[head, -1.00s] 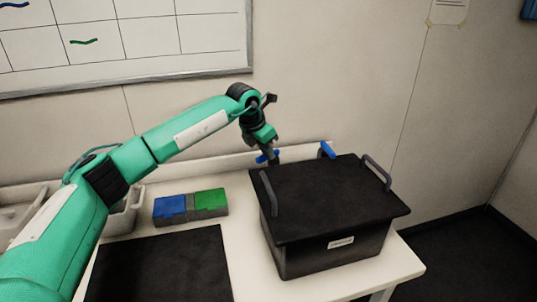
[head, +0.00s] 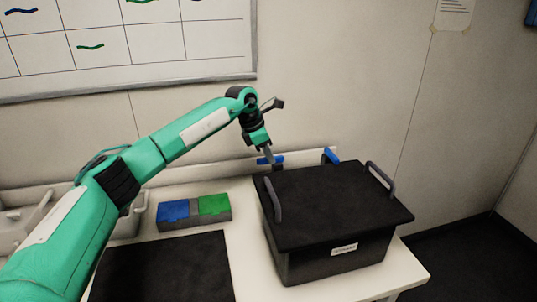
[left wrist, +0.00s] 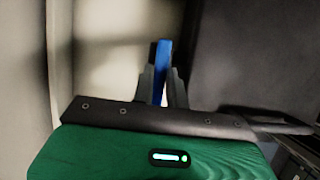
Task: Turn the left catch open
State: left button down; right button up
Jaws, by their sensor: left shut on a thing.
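The left catch (head: 264,161) is a blue lever at the back left edge of the black box (head: 330,266). It now lies sideways along the back edge in the head view. My left gripper (head: 269,156) is at it from above, and in the left wrist view its fingers (left wrist: 160,92) are shut on the blue lever (left wrist: 161,62). A second blue catch (head: 330,155) stands at the back right of the box, angled differently. The black lid (head: 335,205) lies flat on the box. My right gripper is not in view.
Grey handles (head: 273,199) and (head: 380,178) rise from the lid's two sides. The wall is close behind the box.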

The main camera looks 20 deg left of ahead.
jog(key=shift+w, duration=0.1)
pick_arm(q)
jog(key=c, duration=1.4)
grip_release()
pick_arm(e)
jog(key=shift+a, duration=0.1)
pick_arm(q)
jog(key=shift+r, duration=0.1)
